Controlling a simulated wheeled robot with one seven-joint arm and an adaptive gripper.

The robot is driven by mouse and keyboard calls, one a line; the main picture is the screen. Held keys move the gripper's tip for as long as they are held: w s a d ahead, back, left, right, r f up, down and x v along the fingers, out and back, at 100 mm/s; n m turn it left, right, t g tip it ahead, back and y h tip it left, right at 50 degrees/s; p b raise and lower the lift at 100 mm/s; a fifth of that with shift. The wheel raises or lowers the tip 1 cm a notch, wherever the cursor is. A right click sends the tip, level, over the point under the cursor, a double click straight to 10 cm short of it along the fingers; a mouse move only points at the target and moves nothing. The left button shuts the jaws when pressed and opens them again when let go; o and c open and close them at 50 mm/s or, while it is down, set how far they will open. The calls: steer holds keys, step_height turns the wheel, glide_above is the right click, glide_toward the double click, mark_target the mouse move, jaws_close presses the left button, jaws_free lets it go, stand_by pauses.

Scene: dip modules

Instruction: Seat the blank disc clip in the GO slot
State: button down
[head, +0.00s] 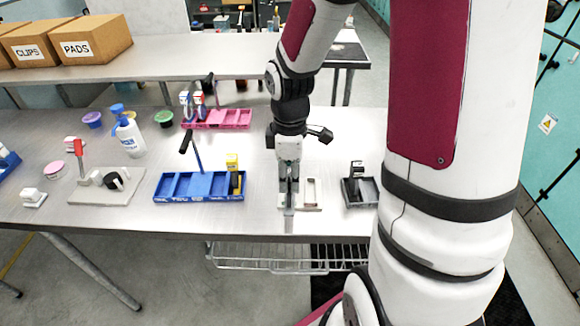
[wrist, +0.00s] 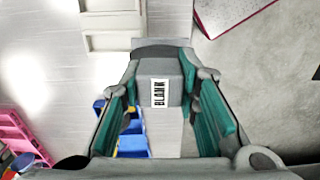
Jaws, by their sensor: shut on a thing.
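My gripper (head: 289,188) is above the table's front part, right of the blue tray, pointing down. It is shut on the blank disc clip (wrist: 160,90), a grey block whose white label reads BLANK. The clip sits between the green finger pads in the wrist view. In the head view a grey piece (head: 289,224) hangs below the fingers. The blue tray (head: 190,198) has several compartments, an upright post, and a yellow-and-black module (head: 234,174) in its right end. Its front labels are too small to read, so I cannot tell which compartment is GO.
A pale shallow tray (head: 311,208) lies just right of my gripper. A dark tray (head: 352,199) with a black module stands farther right. A pink tray (head: 225,121) with modules is behind, with a white bottle (head: 129,138) to its left. A grey fixture (head: 110,190) stands left.

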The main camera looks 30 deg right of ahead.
steer(key=w+d+f, duration=0.4)
steer(key=w, duration=0.2)
steer(key=shift+w+p, duration=0.3)
steer(key=shift+d+f, duration=0.1)
steer(key=shift+f, duration=0.15)
steer(key=c, duration=1.2)
jaws_free()
